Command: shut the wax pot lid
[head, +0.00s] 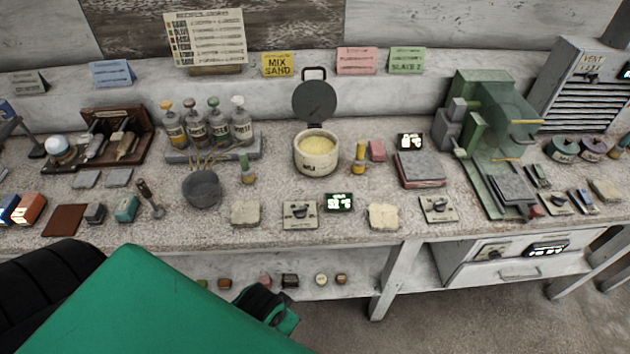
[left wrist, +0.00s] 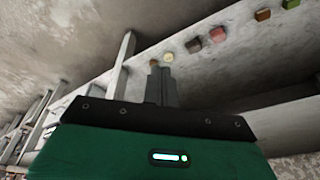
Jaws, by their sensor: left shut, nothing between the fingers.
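The wax pot (head: 317,157) is a cream round pot with pale yellow wax inside, on the middle of the bench. Its dark round lid (head: 314,101) stands open, upright at the pot's back rim, with a loop handle at the top. My left gripper (left wrist: 160,85) is shut and empty in the left wrist view. In the head view my green left arm fills the lower left, low in front of the bench and well apart from the pot. The pot and lid are not in the left wrist view. My right gripper is in neither view.
A yellow-banded bottle (head: 358,160) stands close right of the pot, and a green-topped one (head: 246,168) to its left. A dark bowl with sticks (head: 202,188) is further left. A lit green display (head: 339,202) and a dial plate (head: 300,214) lie in front. A green press (head: 490,130) stands right.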

